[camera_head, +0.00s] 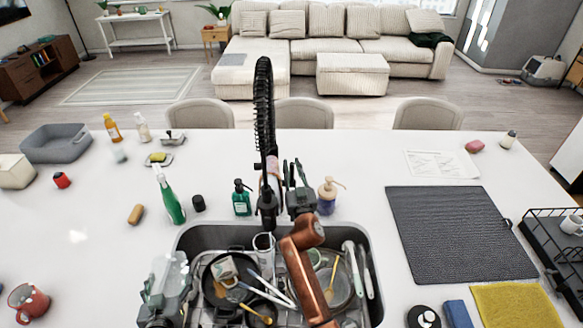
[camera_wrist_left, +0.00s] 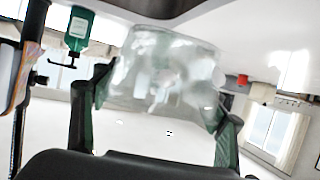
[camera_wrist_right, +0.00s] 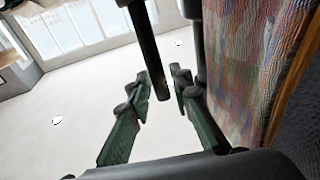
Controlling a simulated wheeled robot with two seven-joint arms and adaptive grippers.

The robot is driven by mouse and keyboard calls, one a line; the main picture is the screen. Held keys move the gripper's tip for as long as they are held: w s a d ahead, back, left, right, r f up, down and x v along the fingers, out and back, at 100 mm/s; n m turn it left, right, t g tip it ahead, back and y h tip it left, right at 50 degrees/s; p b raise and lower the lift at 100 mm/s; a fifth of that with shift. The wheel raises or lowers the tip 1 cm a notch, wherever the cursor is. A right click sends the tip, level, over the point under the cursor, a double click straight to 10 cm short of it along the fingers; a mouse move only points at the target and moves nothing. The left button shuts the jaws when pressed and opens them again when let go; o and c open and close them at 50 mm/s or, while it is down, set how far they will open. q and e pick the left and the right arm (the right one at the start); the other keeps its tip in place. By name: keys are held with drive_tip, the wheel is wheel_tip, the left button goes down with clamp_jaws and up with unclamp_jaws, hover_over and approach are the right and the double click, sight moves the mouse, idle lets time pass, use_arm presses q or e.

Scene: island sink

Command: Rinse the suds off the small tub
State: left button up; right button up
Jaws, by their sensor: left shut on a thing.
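The small tub (camera_head: 172,272) is clear, held over the left end of the sink by my left gripper (camera_head: 160,300). In the left wrist view the tub (camera_wrist_left: 165,70) is between both fingers, with whitish patches like suds on its wall. My right gripper (camera_head: 294,178) is up beside the black spring-neck faucet (camera_head: 265,110). In the right wrist view its fingers (camera_wrist_right: 160,85) are apart, with a dark rod end (camera_wrist_right: 150,50) between or in front of them; I cannot tell contact. No water stream can be made out.
The sink (camera_head: 190,238) holds pans (camera_head: 215,292) and utensils. A green soap bottle (camera_head: 241,200) and a purple pump bottle (camera_head: 327,195) stand behind it. A green spray bottle (camera_head: 170,200) stands behind left. A dark drying mat (camera_head: 450,235) lies right.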

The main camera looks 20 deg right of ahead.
drive_tip(key=shift+o, duration=1)
wheel_tip(320, 180, up, 10)
